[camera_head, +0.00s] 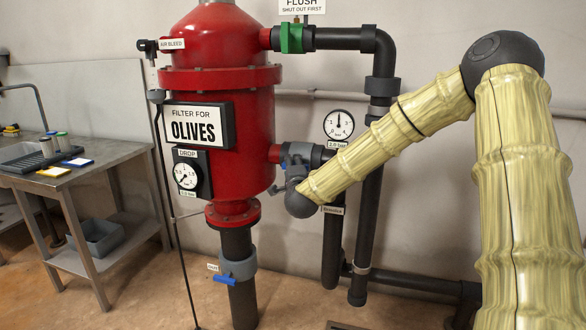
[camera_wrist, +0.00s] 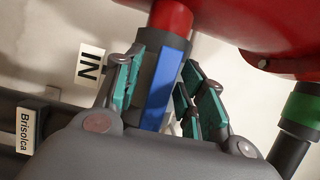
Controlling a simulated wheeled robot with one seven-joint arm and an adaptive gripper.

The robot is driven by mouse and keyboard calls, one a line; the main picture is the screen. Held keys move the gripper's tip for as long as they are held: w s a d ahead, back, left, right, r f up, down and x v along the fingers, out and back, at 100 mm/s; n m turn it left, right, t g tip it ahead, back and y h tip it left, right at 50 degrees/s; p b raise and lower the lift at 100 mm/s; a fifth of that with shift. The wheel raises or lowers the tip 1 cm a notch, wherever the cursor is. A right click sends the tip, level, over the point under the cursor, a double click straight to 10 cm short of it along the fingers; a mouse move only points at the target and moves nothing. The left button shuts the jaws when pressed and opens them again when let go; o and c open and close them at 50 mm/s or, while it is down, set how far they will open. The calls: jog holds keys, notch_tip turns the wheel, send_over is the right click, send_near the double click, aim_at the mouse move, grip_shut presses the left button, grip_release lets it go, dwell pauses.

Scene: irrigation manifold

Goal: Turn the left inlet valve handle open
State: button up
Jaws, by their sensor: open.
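The blue valve handle (camera_wrist: 162,88) lies between the two fingers of my gripper (camera_wrist: 165,70) in the wrist view. My gripper is open, with teal-padded fingers on either side of the handle. I cannot tell whether either pad touches it. The handle appears roughly in line with the red pipe stub (camera_wrist: 172,17). The grey valve body (camera_wrist: 178,42) shows behind the handle. In the head view the grey inlet valve (camera_head: 299,150) sits at the red tank's right side. My gripper (camera_head: 277,188) is in front of it there, and my arm hides part of the valve.
The red filter tank (camera_head: 228,115) stands close to the gripper. A pressure gauge (camera_head: 338,125) and black pipes (camera_head: 383,65) are on the right. A lower valve with a blue handle (camera_head: 224,280) is below the tank. A metal workbench (camera_head: 110,165) stands at left.

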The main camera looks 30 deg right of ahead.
jog(key=v, duration=1.1)
jog(key=shift+s, duration=0.35)
jog(key=shift+a, duration=0.15)
jog(key=s+a+f+n+g+y, duration=0.2)
jog(key=a+f+n, duration=0.25)
jog(key=f, duration=0.55)
jog(key=s+a+f+n+g+y, duration=0.1)
jog(key=a+f+n+y, duration=0.3)
jog(key=f, duration=0.7)
jog(key=s+a+f+n+g+y, duration=0.1)
jog(key=s+a+f+n+g, duration=0.3)
jog(key=s+f, duration=0.45)
jog(key=s+a+f+n+g+y, duration=0.1)
jog(key=s+a+f+n+g, duration=0.15)
jog(key=s+a+f, duration=0.65)
jog(key=s+a+f+n+g, duration=0.1)
jog(key=s+f+n+g, duration=0.25)
jog(key=s+f, duration=0.6)
jog(key=s+f+n+g, duration=0.35)
jog(key=s+f, duration=0.35)
jog(key=s, duration=0.6)
notch_tip(320, 180, up, 18)
jog(key=p, duration=1.7)
jog(key=shift+f+n, duration=0.15)
jog(key=shift+n, duration=0.25)
